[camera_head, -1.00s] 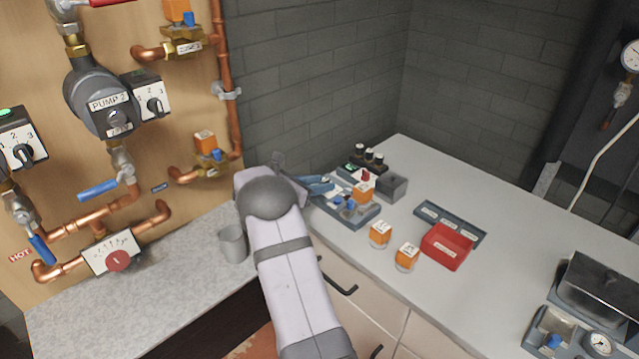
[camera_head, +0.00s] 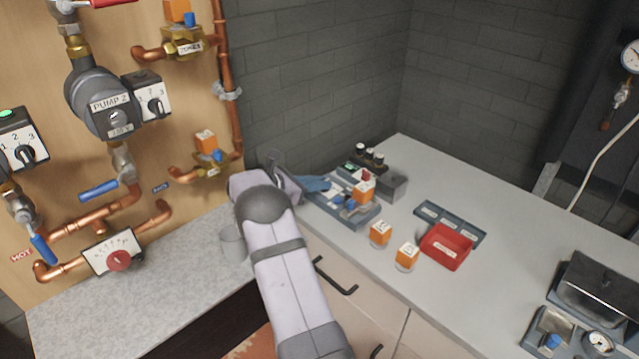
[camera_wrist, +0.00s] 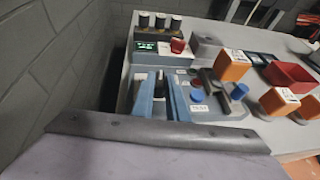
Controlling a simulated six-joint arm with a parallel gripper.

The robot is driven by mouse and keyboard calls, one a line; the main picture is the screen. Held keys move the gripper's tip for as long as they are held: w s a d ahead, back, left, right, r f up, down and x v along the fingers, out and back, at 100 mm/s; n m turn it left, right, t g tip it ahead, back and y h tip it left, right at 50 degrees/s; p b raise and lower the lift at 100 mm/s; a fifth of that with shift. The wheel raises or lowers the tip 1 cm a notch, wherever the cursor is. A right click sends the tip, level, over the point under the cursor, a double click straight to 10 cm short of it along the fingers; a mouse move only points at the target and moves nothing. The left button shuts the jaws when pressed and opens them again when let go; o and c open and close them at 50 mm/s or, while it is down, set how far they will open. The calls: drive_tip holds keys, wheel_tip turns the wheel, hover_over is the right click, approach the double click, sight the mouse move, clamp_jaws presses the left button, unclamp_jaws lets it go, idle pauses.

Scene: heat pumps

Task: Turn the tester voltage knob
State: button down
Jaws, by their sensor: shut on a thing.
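The tester (camera_head: 366,216) is a blue-grey bench unit near the wall corner. In the wrist view the tester (camera_wrist: 230,112) shows a lit green display (camera_wrist: 147,46), a red knob-like part (camera_wrist: 178,45) and a blue button (camera_wrist: 197,96) above a TEST label. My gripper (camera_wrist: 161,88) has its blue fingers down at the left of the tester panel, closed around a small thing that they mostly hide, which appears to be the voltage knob. The head view shows my gripper (camera_head: 317,184) at the tester's left side. The red part stands apart from the fingers.
An orange-topped part (camera_head: 363,192) sits on the tester, close right of the fingers. Black terminals (camera_head: 368,156) and a grey box (camera_head: 392,186) stand behind. Loose orange parts (camera_head: 380,233) and a red tray (camera_head: 447,246) lie to the right. The brick wall (camera_wrist: 45,85) is close left.

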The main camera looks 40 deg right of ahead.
drive_tip(key=c, duration=1.7)
unclamp_jaws()
drive_tip(key=shift+c, duration=0.2)
drive_tip(key=shift+b+v, duration=0.85)
drive_tip(key=shift+v, duration=2.9)
